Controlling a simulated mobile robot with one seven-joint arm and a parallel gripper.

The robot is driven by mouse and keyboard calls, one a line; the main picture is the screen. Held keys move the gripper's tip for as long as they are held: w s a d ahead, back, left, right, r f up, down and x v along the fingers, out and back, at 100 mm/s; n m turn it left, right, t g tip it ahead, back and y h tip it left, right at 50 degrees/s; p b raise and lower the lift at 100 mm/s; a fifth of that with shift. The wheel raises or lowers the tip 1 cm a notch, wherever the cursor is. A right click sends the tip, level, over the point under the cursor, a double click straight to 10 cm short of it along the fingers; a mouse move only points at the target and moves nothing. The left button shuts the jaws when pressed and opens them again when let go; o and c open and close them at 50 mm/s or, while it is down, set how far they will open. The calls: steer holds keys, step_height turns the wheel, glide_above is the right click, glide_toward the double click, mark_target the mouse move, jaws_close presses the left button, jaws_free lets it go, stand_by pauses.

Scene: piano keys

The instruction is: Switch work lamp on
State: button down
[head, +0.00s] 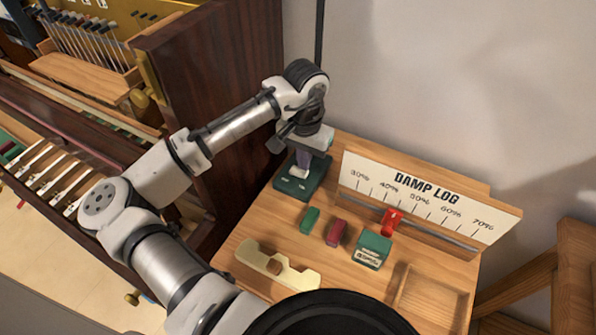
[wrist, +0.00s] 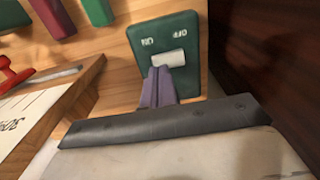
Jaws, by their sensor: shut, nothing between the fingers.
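The switch is a dark green plate (head: 290,190) with a white rocker (head: 299,172) on the wooden bench, below my wrist in the head view. The wrist view shows the green plate (wrist: 190,85) and the white rocker (wrist: 170,58), with upside-down ON and OFF labels printed beyond it, ON on the left and OFF on the right. My gripper (head: 302,165) is shut and empty, its purple-grey fingers (wrist: 157,75) at the rocker's near left edge. I cannot tell whether they touch it. The fingers hide part of the rocker. No lamp is identifiable.
A DAMP LOG board (head: 425,195) with a red slider (head: 391,218) stands right of the switch. Green (head: 310,219) and red (head: 337,232) blocks, a green box (head: 372,248) and a cream holder (head: 277,267) lie in front. The dark piano side (head: 225,90) rises at the left.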

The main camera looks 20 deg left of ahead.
steer(key=shift+f+b, duration=0.6)
steer(key=shift+f, duration=0.45)
stand_by(0.6)
step_height(320, 180, up, 7)
steer(key=p, duration=0.6)
steer(key=shift+r, duration=0.1)
stand_by(0.7)
